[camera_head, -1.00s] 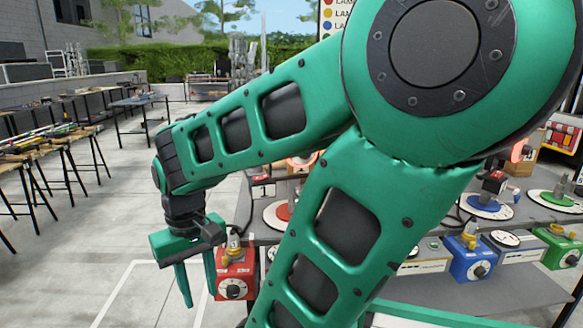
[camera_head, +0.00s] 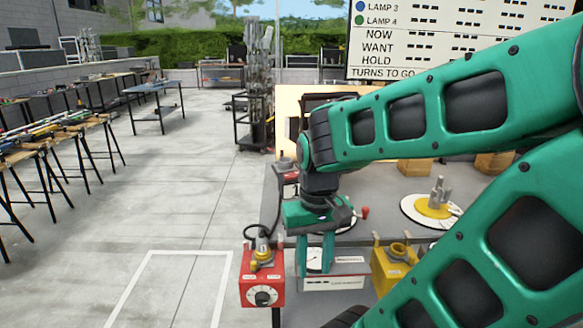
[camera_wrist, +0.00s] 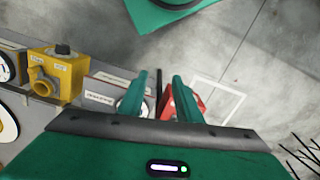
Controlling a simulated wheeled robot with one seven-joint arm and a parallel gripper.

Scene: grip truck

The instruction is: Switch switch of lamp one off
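A red switch box (camera_head: 247,292) hangs at the table's front left corner, with a black round knob (camera_head: 263,297) on its front face and a brass-coloured fitting (camera_head: 262,256) on top. I cannot read the knob's setting. My gripper (camera_head: 315,268) points down just right of the red box in the head view, its green fingers apart and nothing between them. In the wrist view the fingers (camera_wrist: 158,90) are also apart, and the red box (camera_wrist: 168,106) shows partly behind the right finger. The knob is not clear there.
A yellow switch box (camera_head: 388,272) stands right of my gripper; it also shows in the wrist view (camera_wrist: 70,76). A small gauge and labelled panel (camera_head: 345,283) lie between the boxes. A yellow disc (camera_head: 436,208) sits on the table.

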